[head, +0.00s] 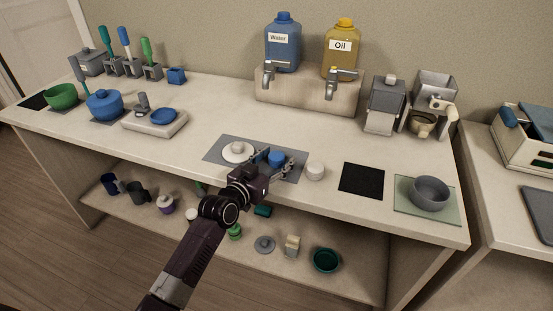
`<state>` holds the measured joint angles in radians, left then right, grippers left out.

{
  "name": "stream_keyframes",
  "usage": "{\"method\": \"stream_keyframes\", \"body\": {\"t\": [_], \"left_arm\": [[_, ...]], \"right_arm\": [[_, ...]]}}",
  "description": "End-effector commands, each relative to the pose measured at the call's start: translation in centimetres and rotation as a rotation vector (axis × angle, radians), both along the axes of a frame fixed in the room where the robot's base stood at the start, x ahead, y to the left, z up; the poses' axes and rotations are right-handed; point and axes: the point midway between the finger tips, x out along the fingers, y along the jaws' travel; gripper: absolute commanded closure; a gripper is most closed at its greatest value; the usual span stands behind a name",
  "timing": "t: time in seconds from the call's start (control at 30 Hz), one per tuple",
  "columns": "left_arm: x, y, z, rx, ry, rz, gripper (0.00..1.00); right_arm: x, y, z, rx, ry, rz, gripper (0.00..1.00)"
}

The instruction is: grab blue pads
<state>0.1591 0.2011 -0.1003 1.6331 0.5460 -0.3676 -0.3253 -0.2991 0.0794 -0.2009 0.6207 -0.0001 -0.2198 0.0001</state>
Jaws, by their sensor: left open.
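A small round blue item (276,156), which may be the blue pads, sits at the right part of a grey mat (218,145) on the counter. My left gripper (279,164) reaches in from below and is open, with its fingers around or just above the blue item. I cannot tell whether they touch it. The gripper hides part of the item and of the mat. My right gripper is not in view.
A white lidded dish (236,154) stands left of the blue item, and a white cup (316,172) stands right. A black mat (362,181) and a grey bowl (430,192) lie farther right. Water (283,48) and oil (341,55) jugs stand behind.

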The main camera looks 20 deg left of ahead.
Motion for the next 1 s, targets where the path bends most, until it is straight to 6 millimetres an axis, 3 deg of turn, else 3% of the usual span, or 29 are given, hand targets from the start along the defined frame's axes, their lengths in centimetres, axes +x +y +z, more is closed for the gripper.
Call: {"method": "stream_keyframes", "body": {"t": [0.03,0.37,0.77,1.0], "left_arm": [[0.0,0.0,0.0,0.0,0.0,0.0,0.46],[0.0,0.0,0.0,0.0,0.001,0.0,0.83],[0.0,0.0,0.3,0.0,0.0,0.0,0.84],[0.0,0.0,3.1,0.0,-0.004,0.0,0.84]], "right_arm": [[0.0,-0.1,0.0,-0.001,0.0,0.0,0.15],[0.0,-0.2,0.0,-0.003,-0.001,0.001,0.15],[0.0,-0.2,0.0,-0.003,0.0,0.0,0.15],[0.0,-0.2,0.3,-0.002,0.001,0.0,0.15]]}}
